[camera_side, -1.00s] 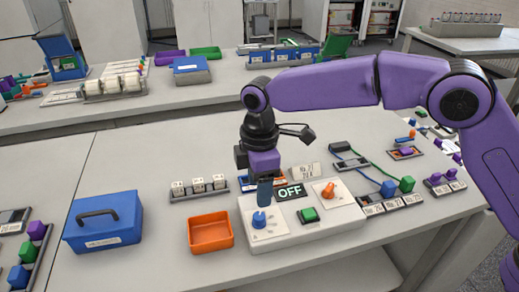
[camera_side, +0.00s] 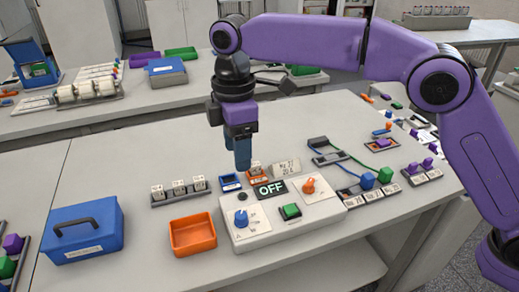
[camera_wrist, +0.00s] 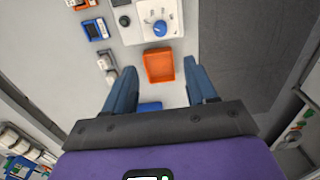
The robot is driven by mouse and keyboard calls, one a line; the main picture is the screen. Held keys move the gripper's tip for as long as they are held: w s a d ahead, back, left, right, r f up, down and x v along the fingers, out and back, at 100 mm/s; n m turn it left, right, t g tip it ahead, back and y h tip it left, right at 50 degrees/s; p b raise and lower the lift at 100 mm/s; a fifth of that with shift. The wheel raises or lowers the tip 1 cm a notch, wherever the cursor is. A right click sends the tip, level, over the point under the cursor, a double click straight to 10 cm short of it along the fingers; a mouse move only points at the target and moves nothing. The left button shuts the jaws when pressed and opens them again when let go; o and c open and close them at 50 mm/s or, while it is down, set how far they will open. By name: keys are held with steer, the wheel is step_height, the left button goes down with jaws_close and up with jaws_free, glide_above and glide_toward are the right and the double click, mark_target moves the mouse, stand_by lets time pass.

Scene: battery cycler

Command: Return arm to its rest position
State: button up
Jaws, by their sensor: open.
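My gripper (camera_side: 241,152) hangs pointing down above the back left part of the white cycler box (camera_side: 312,212), clear of it. In the wrist view my gripper (camera_wrist: 163,92) shows two blue fingers spread apart with nothing between them. The box carries a blue knob (camera_side: 241,218), a green button (camera_side: 290,211), an orange knob (camera_side: 309,186) and a display (camera_side: 271,188) reading OFF. The blue knob also shows in the wrist view (camera_wrist: 160,28), beyond the fingertips.
An orange tray (camera_side: 192,234) sits left of the box. A blue case (camera_side: 84,232) stands farther left. A rack of labelled cells (camera_side: 180,192) lies behind the tray. Cables and connectors (camera_side: 368,180) lie to the right. The table between case and rack is clear.

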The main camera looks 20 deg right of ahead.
steer(key=shift+d, duration=0.1)
steer(key=s+d+f+m, duration=0.2)
steer(key=s+d+f, duration=0.1)
steer(key=s+d, duration=1.1)
steer(key=s+d+f+m, duration=0.3)
steer(key=s+d, duration=1.1)
steer(key=d, duration=0.7)
steer(key=shift+s+d+f+m, duration=0.3)
steer(key=shift+s+f, duration=0.05)
steer(key=shift+f, duration=0.1)
